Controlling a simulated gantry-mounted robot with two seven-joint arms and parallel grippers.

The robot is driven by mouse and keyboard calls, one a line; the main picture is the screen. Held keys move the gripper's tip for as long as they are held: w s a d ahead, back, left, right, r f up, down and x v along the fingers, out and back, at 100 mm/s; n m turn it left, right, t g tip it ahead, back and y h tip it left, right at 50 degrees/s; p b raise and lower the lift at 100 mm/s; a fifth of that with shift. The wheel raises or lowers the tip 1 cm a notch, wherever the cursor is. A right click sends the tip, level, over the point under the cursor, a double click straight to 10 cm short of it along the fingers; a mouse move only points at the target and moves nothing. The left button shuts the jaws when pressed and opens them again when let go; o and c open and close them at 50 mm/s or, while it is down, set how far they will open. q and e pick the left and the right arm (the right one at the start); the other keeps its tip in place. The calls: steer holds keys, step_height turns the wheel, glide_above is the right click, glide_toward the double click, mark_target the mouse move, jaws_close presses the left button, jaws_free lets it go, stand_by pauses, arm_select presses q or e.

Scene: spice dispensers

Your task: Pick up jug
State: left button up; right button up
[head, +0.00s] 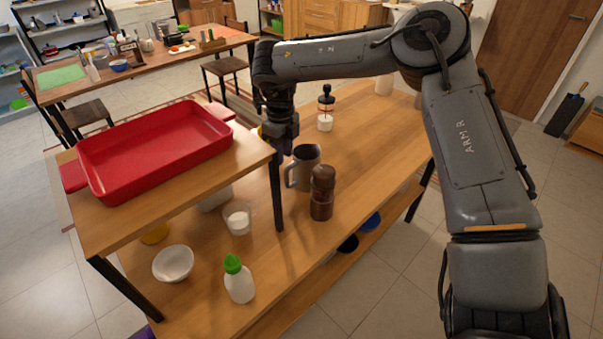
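A grey jug (307,158) with a handle on its left side stands upright on the wooden table, right of the middle of the picture. My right arm reaches in from the right and bends down, so that my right gripper (283,152) hangs just left of the jug, close to its rim and handle. Its fingertips are small and dark, partly lost against the jug and the raised shelf's edge, so I cannot tell whether they are open or touch the jug. My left gripper is not in view.
A brown wooden pepper mill (322,194) stands close in front of the jug. A pump dispenser (326,100) and a white cup (324,123) stand behind it. A raised shelf (120,225) with a red tray (155,150) is at left. A green-capped bottle (239,283) stands in front.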

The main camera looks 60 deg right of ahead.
mark_target(286, 168)
step_height(286, 168, down, 3)
steer(key=shift+s+f, duration=0.1)
steer(key=shift+f, duration=0.05)
steer(key=f, duration=0.4)
steer(key=shift+s+d+f, duration=0.1)
steer(key=shift+s+f, duration=0.1)
steer(key=shift+s, duration=0.15)
steer(key=shift+f, duration=0.45)
steer(key=shift+c, duration=0.3)
jaws_close()
steer(key=shift+w+r, duration=0.1)
stand_by(0.4)
